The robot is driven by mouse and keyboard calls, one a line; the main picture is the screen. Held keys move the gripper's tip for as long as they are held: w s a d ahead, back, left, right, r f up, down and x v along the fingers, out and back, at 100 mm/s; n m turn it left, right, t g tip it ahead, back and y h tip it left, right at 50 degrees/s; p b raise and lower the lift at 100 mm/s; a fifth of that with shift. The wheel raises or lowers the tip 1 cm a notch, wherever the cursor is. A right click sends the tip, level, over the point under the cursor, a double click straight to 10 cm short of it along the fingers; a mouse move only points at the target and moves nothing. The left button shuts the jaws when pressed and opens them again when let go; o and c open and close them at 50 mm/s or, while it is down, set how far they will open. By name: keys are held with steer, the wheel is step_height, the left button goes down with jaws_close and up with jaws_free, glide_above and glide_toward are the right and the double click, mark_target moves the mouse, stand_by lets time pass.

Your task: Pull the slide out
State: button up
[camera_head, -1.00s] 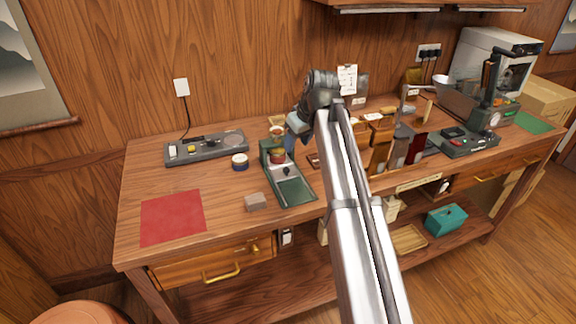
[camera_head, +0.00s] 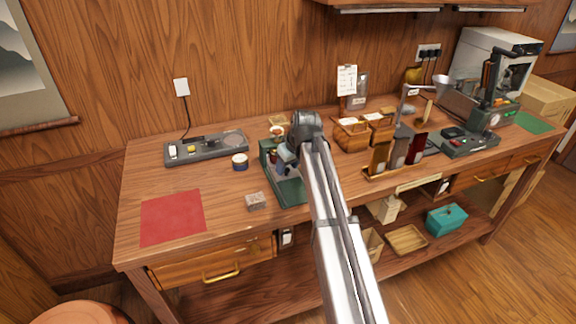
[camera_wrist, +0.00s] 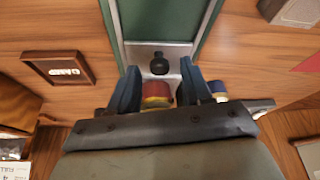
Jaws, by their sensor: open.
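The green device (camera_head: 289,193) stands near the front edge of the bench, left of the middle in the head view. In the wrist view its green slide bed (camera_wrist: 160,18) runs away between two raised rails. A grey metal plate (camera_wrist: 140,52) with a small black knob (camera_wrist: 159,64) crosses it. My gripper (camera_wrist: 160,67) is open, with one blue finger on each side of the knob and nothing gripped. I cannot tell whether the fingers touch the plate. My gripper also shows over the device in the head view (camera_head: 285,164), where my arm hides the knob.
A red and yellow round thing (camera_wrist: 156,92) shows behind the knob, between the fingers. A small block (camera_head: 256,201) lies left of the device, and a blue and white tin (camera_head: 240,161) stands behind it. The red mat (camera_head: 172,217) is bare.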

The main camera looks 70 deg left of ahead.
jaws_close()
stand_by(0.5)
